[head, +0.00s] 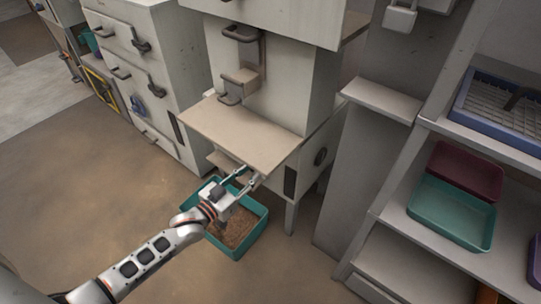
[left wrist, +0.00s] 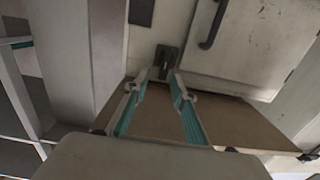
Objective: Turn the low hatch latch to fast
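In the left wrist view, a small dark latch (left wrist: 167,58) sits on a pale panel, just past my left gripper's fingertips. My left gripper (left wrist: 158,80) has its two teal-lined fingers apart, one on each side of the line to the latch. I cannot tell whether a finger touches it. In the head view, my left gripper (head: 253,174) reaches in under the front edge of the beige shelf (head: 235,130) of the machine. The shelf hides the latch there. My right gripper is not in view.
A teal bin (head: 262,216) with brown pellets stands on the floor below my left gripper. A dark bar handle (left wrist: 212,28) is on the panel right of the latch. Cabinets (head: 165,60) stand at left, and a rack with a teal tray (head: 452,212) at right.

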